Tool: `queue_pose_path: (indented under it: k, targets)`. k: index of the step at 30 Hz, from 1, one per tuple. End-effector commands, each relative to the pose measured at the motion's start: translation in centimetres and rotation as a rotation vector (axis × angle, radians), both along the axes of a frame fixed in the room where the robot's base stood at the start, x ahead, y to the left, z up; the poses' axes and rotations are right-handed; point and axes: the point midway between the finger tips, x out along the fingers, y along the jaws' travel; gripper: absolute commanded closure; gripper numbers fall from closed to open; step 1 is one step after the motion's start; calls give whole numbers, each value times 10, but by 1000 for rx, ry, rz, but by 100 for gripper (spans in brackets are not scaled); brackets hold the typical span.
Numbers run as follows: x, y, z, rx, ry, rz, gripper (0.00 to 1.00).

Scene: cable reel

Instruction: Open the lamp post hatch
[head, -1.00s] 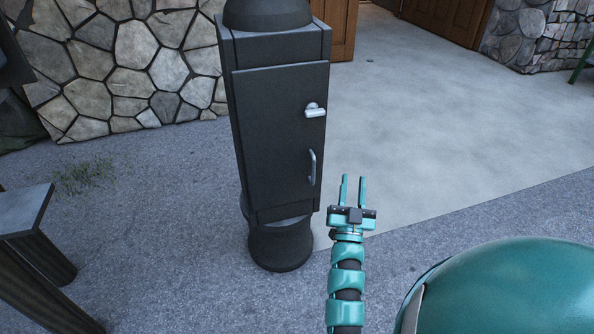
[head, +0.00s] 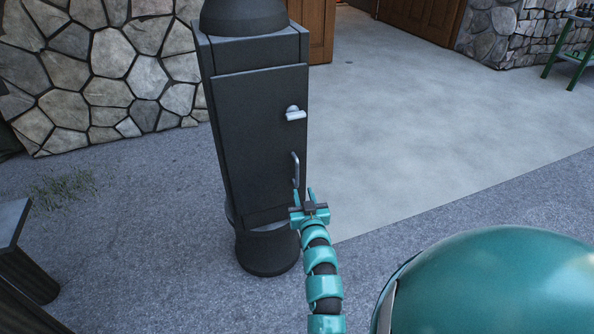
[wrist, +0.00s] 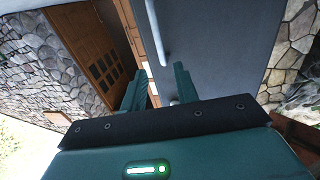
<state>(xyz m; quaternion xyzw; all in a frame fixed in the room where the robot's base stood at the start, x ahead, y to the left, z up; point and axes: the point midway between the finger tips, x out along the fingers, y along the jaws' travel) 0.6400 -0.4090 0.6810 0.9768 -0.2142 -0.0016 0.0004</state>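The lamp post hatch (head: 255,135) is a dark flat door on the post's box and looks shut. It fills the upper right of the wrist view (wrist: 222,55). A silver turn latch (head: 295,114) with a roughly level lever sits near its right edge. A grey upright bar handle (head: 295,168) is below the latch. My gripper (head: 303,192) is open beside the lower end of the handle. In the wrist view the handle (wrist: 155,32) lies beyond my open gripper (wrist: 158,80), with nothing seen gripped. Contact with the handle cannot be told.
The post's round base (head: 267,252) stands on grey paving. A dark bench-like thing (head: 20,245) is at the left, and a stone wall (head: 100,75) is behind. Pale paving (head: 420,110) to the right is clear. A green stool (head: 570,50) stands far right.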

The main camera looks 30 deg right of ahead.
Motion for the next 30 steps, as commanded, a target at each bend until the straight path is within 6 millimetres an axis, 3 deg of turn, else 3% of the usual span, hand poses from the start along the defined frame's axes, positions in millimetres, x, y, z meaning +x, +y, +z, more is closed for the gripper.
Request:
queue_pose_path:
  k: [21, 30]
  targets:
    - [91, -42, 2, -2, -4, 0, 70]
    - [109, -51, 1, -2, -4, -1, 70]
